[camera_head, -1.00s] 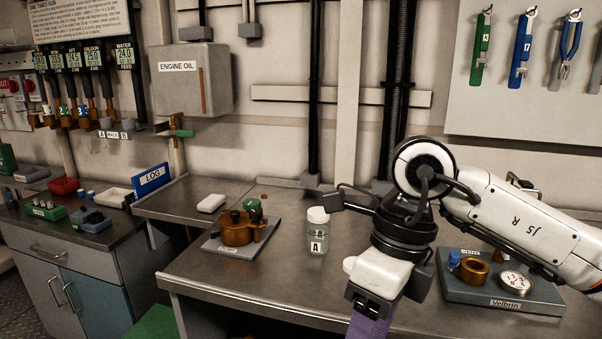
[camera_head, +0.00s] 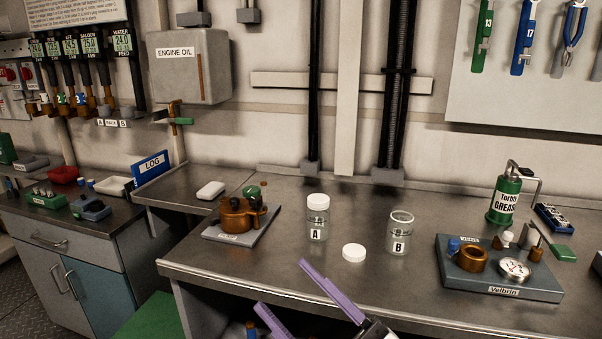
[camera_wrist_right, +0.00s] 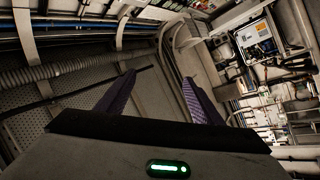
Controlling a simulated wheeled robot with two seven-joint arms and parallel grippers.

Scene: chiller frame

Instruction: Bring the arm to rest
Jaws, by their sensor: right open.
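My right gripper (camera_head: 283,287) is low at the bottom of the head view, in front of the bench's front edge. Its two purple fingers are spread apart with nothing between them. The right wrist view also shows the open, empty fingers (camera_wrist_right: 158,82). Most of the right arm is out of the head view. My left gripper is not in view.
On the steel bench (camera_head: 290,265) stand capped jar A (camera_head: 318,222) and uncapped jar B (camera_head: 400,235), with a white lid (camera_head: 354,253) between them. A Velbrin tray (camera_head: 500,280), green grease can (camera_head: 507,195) and brown fitting (camera_head: 238,225) flank them.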

